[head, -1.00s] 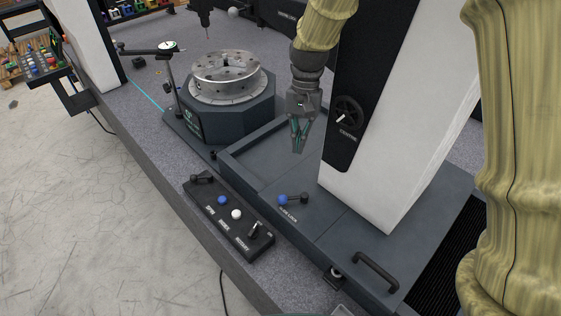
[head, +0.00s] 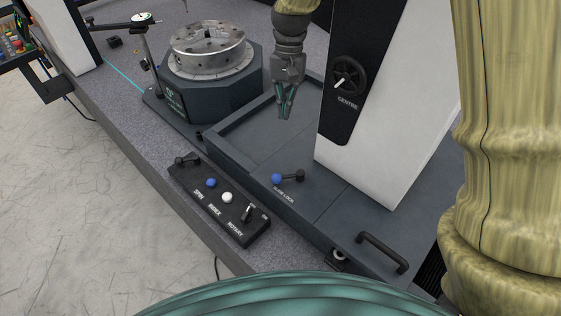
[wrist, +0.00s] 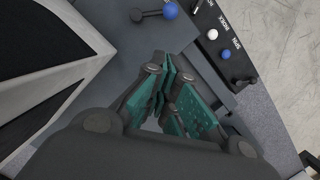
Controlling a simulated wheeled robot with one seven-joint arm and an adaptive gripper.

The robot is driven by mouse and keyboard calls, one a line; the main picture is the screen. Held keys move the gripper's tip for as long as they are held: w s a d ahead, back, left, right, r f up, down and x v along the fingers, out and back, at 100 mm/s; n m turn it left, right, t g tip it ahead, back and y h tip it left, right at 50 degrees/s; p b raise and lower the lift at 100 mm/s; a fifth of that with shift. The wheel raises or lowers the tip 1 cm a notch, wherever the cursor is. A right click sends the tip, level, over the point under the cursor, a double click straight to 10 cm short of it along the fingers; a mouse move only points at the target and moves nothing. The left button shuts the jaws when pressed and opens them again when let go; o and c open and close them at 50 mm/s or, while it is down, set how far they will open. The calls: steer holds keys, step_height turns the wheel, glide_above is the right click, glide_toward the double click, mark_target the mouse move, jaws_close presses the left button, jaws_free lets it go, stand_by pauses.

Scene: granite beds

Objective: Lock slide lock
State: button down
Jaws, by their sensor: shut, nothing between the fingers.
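The slide lock is a short black lever with a blue ball knob (head: 277,179), lying on the dark grey machine base in the head view. White "SLIDE LOCK" lettering sits beside it. Its blue knob also shows at the top of the wrist view (wrist: 170,11), with the black lever end to its left. My gripper (head: 286,113) hangs above the recessed tray behind the lock, fingers pointing down. Its teal fingers are shut and empty, apart from the lever. In the wrist view the fingers (wrist: 172,82) point toward the lock side.
A black control box (head: 222,205) with blue and white knobs and switches lies left of the lock. A white column (head: 385,130) with a "CENTRE" handwheel (head: 349,77) stands close right of my gripper. A rotary table (head: 208,52) stands behind left. A black handle (head: 382,252) is at front right.

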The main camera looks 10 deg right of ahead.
mark_target(288, 177)
steer(key=f+b, duration=0.2)
steer(key=f, duration=0.1)
steer(key=f+b, duration=0.1)
steer(key=shift+w+f, duration=0.15)
steer(key=shift+w, duration=0.2)
steer(key=shift+w, duration=0.1)
steer(key=p+x, duration=0.2)
steer(key=x, duration=0.8)
steer(key=shift+f, duration=0.1)
steer(key=s+p, duration=0.1)
steer(key=s+a, duration=0.1)
steer(key=s, duration=0.1)
steer(key=shift+s+a+f+p, duration=0.15)
steer(key=shift+a+f+p, duration=0.1)
steer(key=shift+p, duration=0.15)
steer(key=shift+s+f, duration=0.1)
steer(key=shift+s, duration=0.05)
